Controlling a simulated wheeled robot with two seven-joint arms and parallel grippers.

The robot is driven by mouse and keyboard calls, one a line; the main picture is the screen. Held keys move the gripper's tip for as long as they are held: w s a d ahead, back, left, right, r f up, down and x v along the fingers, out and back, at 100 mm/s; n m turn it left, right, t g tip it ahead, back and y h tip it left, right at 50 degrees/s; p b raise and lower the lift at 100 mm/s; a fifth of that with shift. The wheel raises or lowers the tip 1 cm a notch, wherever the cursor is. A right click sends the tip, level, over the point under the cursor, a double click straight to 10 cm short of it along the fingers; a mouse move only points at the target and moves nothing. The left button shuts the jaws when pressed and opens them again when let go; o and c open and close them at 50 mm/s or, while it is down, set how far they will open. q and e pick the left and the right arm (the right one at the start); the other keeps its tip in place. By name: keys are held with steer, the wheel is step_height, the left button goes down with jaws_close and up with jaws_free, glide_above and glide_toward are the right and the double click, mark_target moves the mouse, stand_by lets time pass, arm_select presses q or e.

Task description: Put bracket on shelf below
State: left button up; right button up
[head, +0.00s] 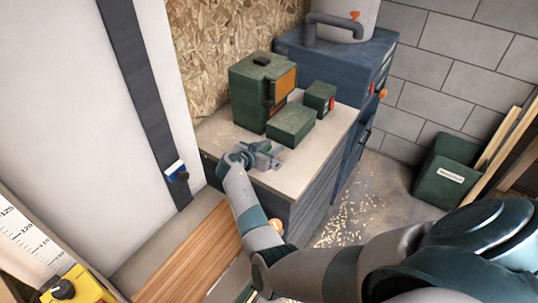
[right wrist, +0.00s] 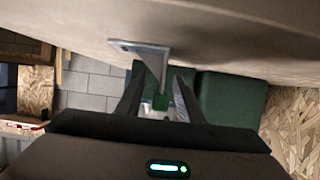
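A grey metal bracket (head: 265,161) lies on the light top of the workbench (head: 310,165), near its front left part. My right gripper (head: 257,155) is at the bracket, low over the bench top. In the right wrist view the bracket (right wrist: 146,54) shows ahead of the fingers, and its narrow end reaches between them. The two fingers (right wrist: 157,98) stand apart, with a visible gap on each side of that end. My left gripper is not in view. A shelf below the bench top is not clearly seen; my right arm hides part of the bench front.
Behind the bracket on the bench are a flat green box (head: 291,125), a tall green case (head: 262,90) and a small green box (head: 320,97). A blue cabinet (head: 345,65) stands behind. A green bin (head: 447,170) is on the floor at right.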

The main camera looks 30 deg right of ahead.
steer(key=shift+d, duration=0.1)
steer(key=shift+c, duration=0.3)
steer(key=c, duration=0.6)
jaws_close()
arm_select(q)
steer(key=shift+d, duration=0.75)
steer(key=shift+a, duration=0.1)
arm_select(e)
steer(key=shift+r, duration=0.1)
